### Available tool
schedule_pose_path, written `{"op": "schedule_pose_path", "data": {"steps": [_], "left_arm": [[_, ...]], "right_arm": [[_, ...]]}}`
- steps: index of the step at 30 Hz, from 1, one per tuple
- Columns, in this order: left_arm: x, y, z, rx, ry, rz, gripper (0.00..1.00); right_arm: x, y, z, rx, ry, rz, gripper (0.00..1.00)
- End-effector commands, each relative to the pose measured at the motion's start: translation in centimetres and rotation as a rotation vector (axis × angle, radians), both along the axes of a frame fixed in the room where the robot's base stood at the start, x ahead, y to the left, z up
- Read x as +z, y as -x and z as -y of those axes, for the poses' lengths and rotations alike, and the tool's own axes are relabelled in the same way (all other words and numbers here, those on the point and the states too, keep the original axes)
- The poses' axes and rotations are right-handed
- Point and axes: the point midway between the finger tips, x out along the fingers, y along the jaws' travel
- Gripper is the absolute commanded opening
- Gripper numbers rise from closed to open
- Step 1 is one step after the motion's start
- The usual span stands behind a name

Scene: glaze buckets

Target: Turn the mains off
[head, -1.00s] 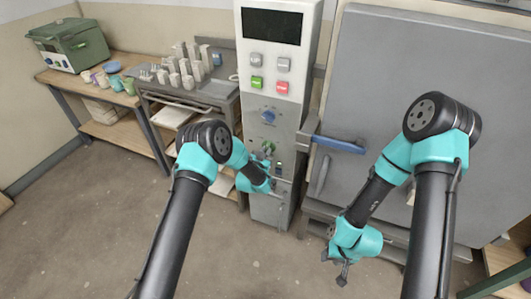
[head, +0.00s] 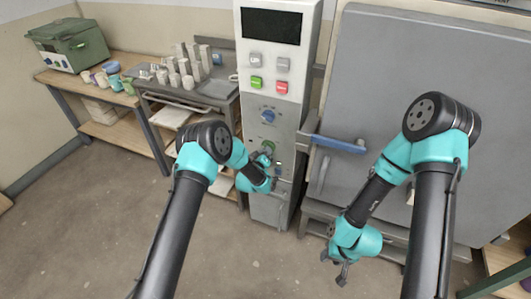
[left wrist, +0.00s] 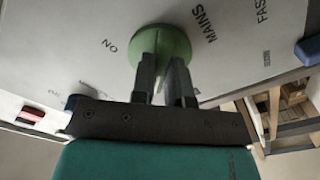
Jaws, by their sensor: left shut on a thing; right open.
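The green mains knob (head: 268,147) is on the front of the grey control panel (head: 265,210), below a blue knob. My left gripper (head: 266,158) is at this knob. In the left wrist view the round green knob (left wrist: 178,42) shows between and behind the two dark fingers (left wrist: 163,75), which are shut on its raised grip. The word MAINS is printed beside it and ON on the other side. Where the knob points is hidden by the fingers. My right gripper (head: 342,272) is open and empty, low in front of the large grey door.
The blue knob (head: 268,115), several push buttons (head: 269,74) and a dark display (head: 271,26) are higher on the panel. A blue door handle (head: 338,143) juts out to the right. A bench with pots (head: 180,75) stands left. The floor in front is clear.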

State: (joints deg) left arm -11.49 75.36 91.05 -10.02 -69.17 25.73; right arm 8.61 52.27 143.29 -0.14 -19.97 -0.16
Motion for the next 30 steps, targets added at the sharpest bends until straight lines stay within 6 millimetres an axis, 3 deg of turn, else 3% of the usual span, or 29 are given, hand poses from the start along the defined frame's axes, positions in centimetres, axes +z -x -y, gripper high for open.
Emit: {"op": "schedule_pose_path", "data": {"steps": [19, 20, 21, 27, 30], "left_arm": [[0.00, 0.01, 0.01, 0.000, 0.064, -0.026, 0.00], [0.00, 0.01, 0.01, 0.000, 0.064, -0.026, 0.18], [0.00, 0.01, 0.01, 0.000, 0.063, -0.026, 0.21], [0.01, 0.00, 0.01, 0.000, 0.062, -0.025, 0.40], [0.00, 0.01, 0.01, 0.000, 0.062, -0.025, 0.40]], "right_arm": [[0.00, 0.00, 0.00, 0.000, 0.000, 0.000, 0.41], [0.00, 0.00, 0.00, 0.000, 0.000, 0.000, 0.41], [0.00, 0.00, 0.00, 0.000, 0.000, 0.000, 0.41], [0.00, 0.00, 0.00, 0.000, 0.000, 0.000, 0.41], [0.00, 0.00, 0.00, 0.000, 0.000, 0.000, 0.41]]}}
